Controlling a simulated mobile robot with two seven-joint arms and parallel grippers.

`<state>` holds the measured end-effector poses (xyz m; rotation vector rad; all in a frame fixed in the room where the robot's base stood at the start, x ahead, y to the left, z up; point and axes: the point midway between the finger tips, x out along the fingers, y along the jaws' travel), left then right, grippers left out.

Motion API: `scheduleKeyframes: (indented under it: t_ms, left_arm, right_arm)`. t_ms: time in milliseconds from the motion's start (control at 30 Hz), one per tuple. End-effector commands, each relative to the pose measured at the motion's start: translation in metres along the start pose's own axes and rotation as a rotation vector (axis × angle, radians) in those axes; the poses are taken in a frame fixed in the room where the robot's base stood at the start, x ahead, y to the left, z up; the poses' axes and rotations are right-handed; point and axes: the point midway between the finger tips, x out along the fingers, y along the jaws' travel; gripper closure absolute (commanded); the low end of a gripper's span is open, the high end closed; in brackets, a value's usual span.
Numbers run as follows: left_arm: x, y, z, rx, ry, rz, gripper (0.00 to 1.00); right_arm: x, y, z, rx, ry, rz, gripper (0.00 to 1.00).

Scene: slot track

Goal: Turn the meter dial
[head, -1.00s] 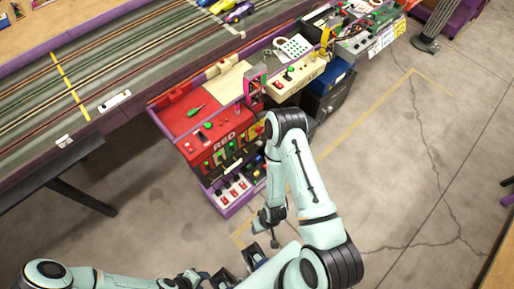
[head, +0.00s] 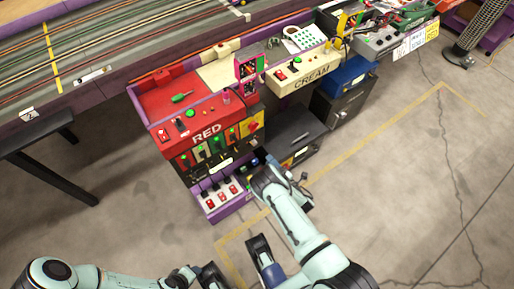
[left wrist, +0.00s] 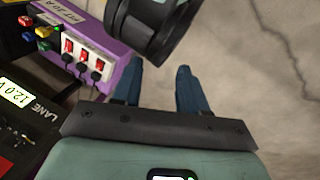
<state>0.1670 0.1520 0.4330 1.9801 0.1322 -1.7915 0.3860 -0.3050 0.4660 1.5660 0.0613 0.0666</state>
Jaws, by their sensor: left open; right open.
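A meter display (left wrist: 17,93) reading about 12.0 V shows at the left edge of the left wrist view, beside LANE lettering. I cannot pick out its dial for certain. In the head view, the red station (head: 200,132) carries knobs and switches on its front, with a red knob on a yellow panel (head: 252,126). My right gripper (head: 300,184) is open, low beside the station's right end and partly hidden by my own arm. My left gripper (head: 236,264) is open and empty over the floor; its blue fingers (left wrist: 158,88) stand apart in the left wrist view.
Red switches (head: 222,195) sit on a purple shelf low on the station; they also show in the left wrist view (left wrist: 82,55). Dark cabinets (head: 297,137) stand right of it. The cream station (head: 312,75) is farther right. Floor at right is clear.

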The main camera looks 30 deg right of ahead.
Motion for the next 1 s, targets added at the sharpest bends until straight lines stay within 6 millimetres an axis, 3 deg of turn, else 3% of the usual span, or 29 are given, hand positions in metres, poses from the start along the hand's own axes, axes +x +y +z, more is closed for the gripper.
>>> scheduleKeyframes:
  t_ms: [200, 400, 600, 900, 967, 1000]
  left_arm:
    - [0.015, -0.006, -0.019, -0.005, 0.053, -0.004, 0.57]
    - [0.025, -0.010, -0.035, -0.008, 0.097, -0.007, 0.57]
    - [0.029, -0.011, -0.043, -0.009, 0.121, -0.008, 0.57]
    - [0.028, -0.011, -0.044, -0.009, 0.125, -0.008, 0.57]
    - [0.028, -0.011, -0.044, -0.009, 0.125, -0.008, 0.57]
    - [0.028, -0.011, -0.044, -0.009, 0.125, -0.008, 0.57]
  right_arm:
    - [0.049, -0.002, 0.000, 0.002, 0.000, 0.002, 0.48]
    - [0.083, -0.002, 0.000, 0.003, -0.001, 0.000, 0.48]
    - [0.098, -0.002, 0.001, 0.003, -0.002, -0.002, 0.48]
    - [0.100, -0.001, 0.001, 0.003, -0.003, -0.003, 0.48]
    - [0.100, -0.001, 0.001, 0.003, -0.003, -0.003, 0.65]
    - [0.100, -0.001, 0.001, 0.003, -0.003, -0.003, 0.78]
